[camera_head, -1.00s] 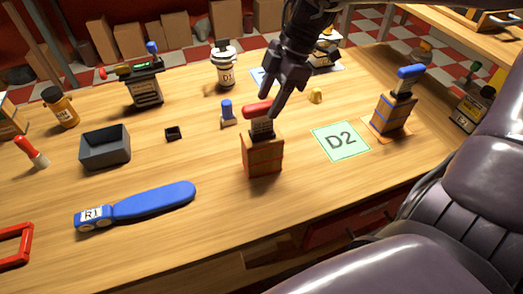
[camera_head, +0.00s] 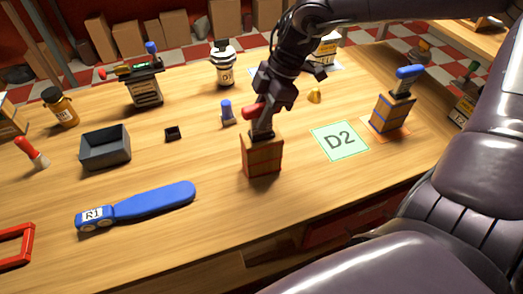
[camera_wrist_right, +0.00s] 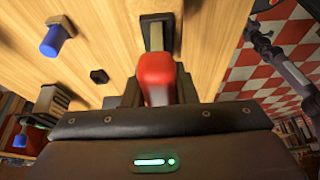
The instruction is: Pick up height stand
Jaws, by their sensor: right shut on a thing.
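The height stand (camera_head: 262,157) is an orange-brown block with a dark upper part and a red handle on top, upright on the table left of the green D2 card (camera_head: 340,141). My right gripper (camera_head: 261,112) has come down from above and is shut on it at the red handle. In the right wrist view the red handle (camera_wrist_right: 156,78) sits between the two dark fingers, which hide part of it. The stand's base still appears to rest on the table. My left gripper is not in view.
A similar stand with a blue handle (camera_head: 392,108) stands right of the card. A blue R1 paddle (camera_head: 150,203) lies at front left. A small blue-topped piece (camera_head: 228,113) and a yellow piece (camera_head: 314,95) are close behind. A grey tray (camera_head: 106,148) is further left.

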